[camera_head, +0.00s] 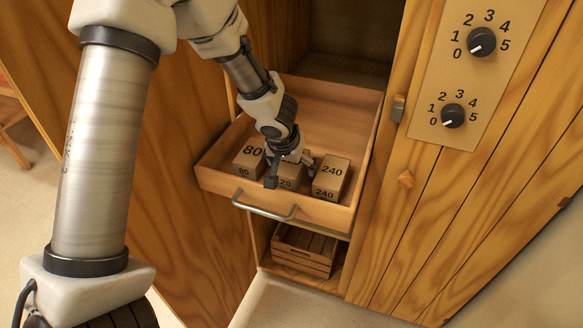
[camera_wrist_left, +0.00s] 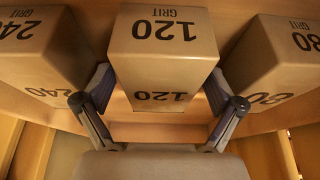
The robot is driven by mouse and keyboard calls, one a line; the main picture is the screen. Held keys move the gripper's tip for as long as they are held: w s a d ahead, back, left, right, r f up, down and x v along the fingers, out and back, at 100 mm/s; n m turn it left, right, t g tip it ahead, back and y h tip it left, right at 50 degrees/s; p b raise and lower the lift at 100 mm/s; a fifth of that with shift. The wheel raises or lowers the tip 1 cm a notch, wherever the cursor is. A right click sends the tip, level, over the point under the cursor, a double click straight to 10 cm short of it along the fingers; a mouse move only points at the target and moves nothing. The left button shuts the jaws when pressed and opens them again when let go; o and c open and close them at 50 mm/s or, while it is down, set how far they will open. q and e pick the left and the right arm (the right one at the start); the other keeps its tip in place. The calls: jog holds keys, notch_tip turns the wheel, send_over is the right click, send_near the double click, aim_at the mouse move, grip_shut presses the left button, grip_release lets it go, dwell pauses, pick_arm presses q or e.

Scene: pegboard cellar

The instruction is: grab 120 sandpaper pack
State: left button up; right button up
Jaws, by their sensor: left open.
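The 120 sandpaper pack (camera_head: 289,183) is a brown box in the open drawer (camera_head: 219,180), between two other packs. In the head view my left gripper covers part of it. My left gripper (camera_head: 290,172) reaches down into the drawer and is open. In the left wrist view the 120 pack (camera_wrist_left: 162,58) is in the middle, its label upside down. The left gripper's fingertips (camera_wrist_left: 158,88) are on either side of its near end; I cannot tell if they touch it. My right gripper is not in view.
The 80 pack (camera_head: 248,159) stands left of the 120 pack and the 240 pack (camera_head: 331,178) right, with narrow gaps. The drawer has a metal handle (camera_head: 265,210). A wooden crate (camera_head: 305,252) sits below. Two knobs (camera_head: 481,42) are on the panel at right.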

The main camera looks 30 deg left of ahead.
pick_arm(q)
jog(key=shift+f+b, duration=0.15)
jog(key=shift+b, duration=0.2)
dwell(0.3)
jog(key=c, duration=1.3)
